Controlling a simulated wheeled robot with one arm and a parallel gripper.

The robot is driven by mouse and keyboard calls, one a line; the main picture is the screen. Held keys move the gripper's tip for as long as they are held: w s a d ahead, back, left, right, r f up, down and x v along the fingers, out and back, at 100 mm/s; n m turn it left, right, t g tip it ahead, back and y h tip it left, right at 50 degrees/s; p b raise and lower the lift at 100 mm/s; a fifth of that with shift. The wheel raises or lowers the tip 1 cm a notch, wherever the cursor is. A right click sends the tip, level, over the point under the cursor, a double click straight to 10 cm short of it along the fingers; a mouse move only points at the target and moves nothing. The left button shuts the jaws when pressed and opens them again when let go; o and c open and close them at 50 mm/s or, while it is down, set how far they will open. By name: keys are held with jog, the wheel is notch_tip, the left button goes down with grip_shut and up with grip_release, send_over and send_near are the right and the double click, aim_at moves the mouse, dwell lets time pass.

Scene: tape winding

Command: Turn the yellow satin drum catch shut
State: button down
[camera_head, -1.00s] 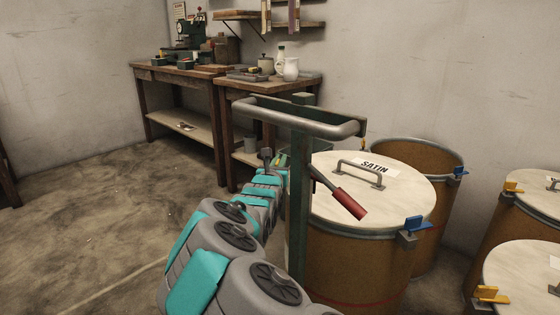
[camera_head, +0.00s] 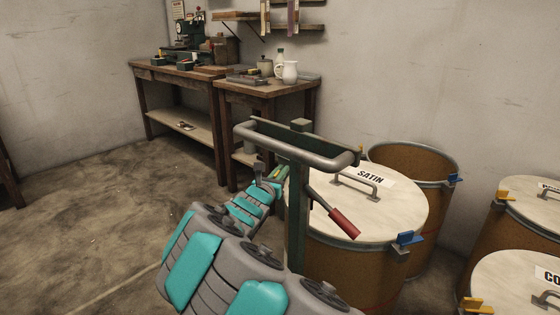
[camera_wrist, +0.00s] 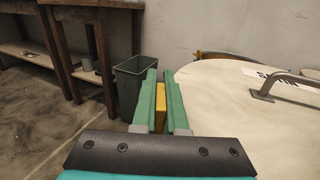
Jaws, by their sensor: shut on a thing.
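The satin drum (camera_head: 340,262) has a pale lid with a SATIN label (camera_head: 371,177) and a grey handle. The lid fills the right of the wrist view (camera_wrist: 235,105). Its yellow catch (camera_wrist: 160,108) stands at the lid's left edge, between my gripper's two green fingers. My gripper (camera_wrist: 160,92) is shut on it. In the head view the catch is not clear, as the post and my arm crowd that side. A blue catch (camera_head: 408,239) sits on the drum's near right rim.
A green post with a grey handlebar (camera_head: 300,145) and a red-gripped lever (camera_head: 343,224) stands before the drum. A grey bin (camera_wrist: 136,85) is beside the drum, near the workbench (camera_head: 262,90). Other drums stand at right. Floor at left is clear.

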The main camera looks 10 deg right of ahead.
jog(key=m+h+p, duration=0.1)
jog(key=g+h+p, duration=0.1)
jog(key=shift+s+d+r+m+g+p, duration=0.1)
jog(key=shift+d+m+g+p, duration=0.05)
jog(key=shift+m+g+p, duration=0.2)
jog(key=m+g+h, duration=0.2)
jog(key=g, duration=0.1)
jog(key=s+m+g+h, duration=0.1)
jog(key=m+g, duration=0.1)
jog(key=g, duration=0.1)
jog(key=d+m+g+h, duration=0.1)
jog(key=m+g+h, duration=0.1)
jog(key=m+g, duration=0.1)
jog(key=shift+s+f+h+p, duration=0.2)
jog(key=shift+s+h+p, duration=0.1)
jog(key=shift+s, duration=0.1)
jog(key=shift+s+r+m+g+h, duration=0.15)
jog(key=shift+m+g, duration=0.25)
jog(key=shift+g, duration=0.25)
jog(key=shift+s+f+m+g+h, duration=0.15)
jog(key=shift+m+g, duration=0.2)
jog(key=shift+g, duration=0.25)
jog(key=shift+s+d+r+m+g, duration=0.15)
jog(key=shift+m+g, duration=0.55)
jog(key=shift+g, duration=0.4)
jog(key=shift+s+a+r+m+g, duration=0.15)
jog(key=shift+m+g, duration=0.55)
jog(key=shift+g, duration=0.4)
jog(key=shift+d, duration=0.1)
